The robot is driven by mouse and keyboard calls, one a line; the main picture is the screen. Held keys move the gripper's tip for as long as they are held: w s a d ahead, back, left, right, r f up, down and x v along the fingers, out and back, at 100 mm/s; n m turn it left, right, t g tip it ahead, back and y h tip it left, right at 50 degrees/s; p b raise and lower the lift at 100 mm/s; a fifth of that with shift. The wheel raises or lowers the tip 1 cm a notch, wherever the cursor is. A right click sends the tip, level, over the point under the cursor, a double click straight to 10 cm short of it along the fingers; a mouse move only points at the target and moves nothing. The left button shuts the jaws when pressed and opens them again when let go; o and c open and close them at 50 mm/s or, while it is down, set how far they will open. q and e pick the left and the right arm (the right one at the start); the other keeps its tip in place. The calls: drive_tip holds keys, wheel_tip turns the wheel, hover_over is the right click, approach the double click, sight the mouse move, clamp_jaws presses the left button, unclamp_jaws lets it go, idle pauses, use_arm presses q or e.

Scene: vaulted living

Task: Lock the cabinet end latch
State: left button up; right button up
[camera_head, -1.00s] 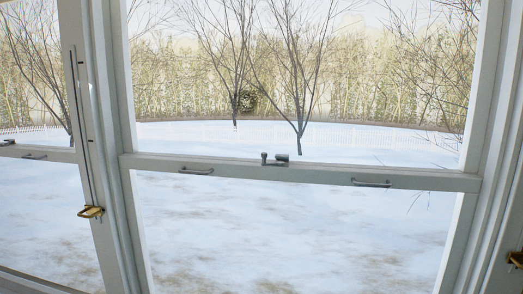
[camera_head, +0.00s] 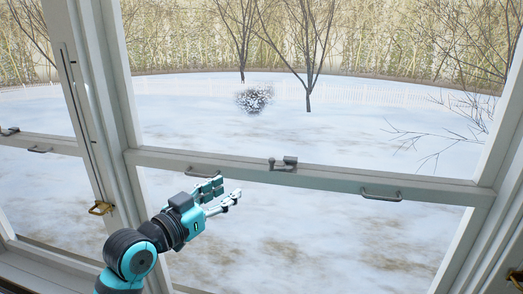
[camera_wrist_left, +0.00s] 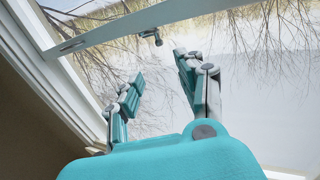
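No cabinet shows; a small grey metal latch (camera_head: 283,163) sits on the white middle rail of a window, with a raised knob at its left and a thicker lever part at its right. Its lock state cannot be told. It also seems to show in the left wrist view (camera_wrist_left: 151,37), beyond my fingertips. My left gripper (camera_head: 226,189) is open and empty, below and left of the latch in the head view and apart from it. In the left wrist view its two fingers (camera_wrist_left: 160,68) are spread. My right gripper is in neither view.
Handles sit on the rail, left (camera_head: 203,172) and right (camera_head: 381,194) of the latch. A brass fastener (camera_head: 101,208) is on the left frame post. Snowy ground and trees lie behind the glass. The glass limits forward room.

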sight(270, 162)
use_arm(q)
drive_tip(key=p+x, duration=0.5)
drive_tip(key=x, duration=1.1)
drive_tip(key=shift+s+d+r, duration=0.1)
drive_tip(key=shift+r, duration=0.1)
drive_tip(key=shift+w+d+p, duration=0.35)
drive_tip(key=shift+w+p, duration=0.05)
drive_tip(key=shift+w, duration=0.15)
drive_tip(key=shift+f, duration=0.1)
clamp_jaws()
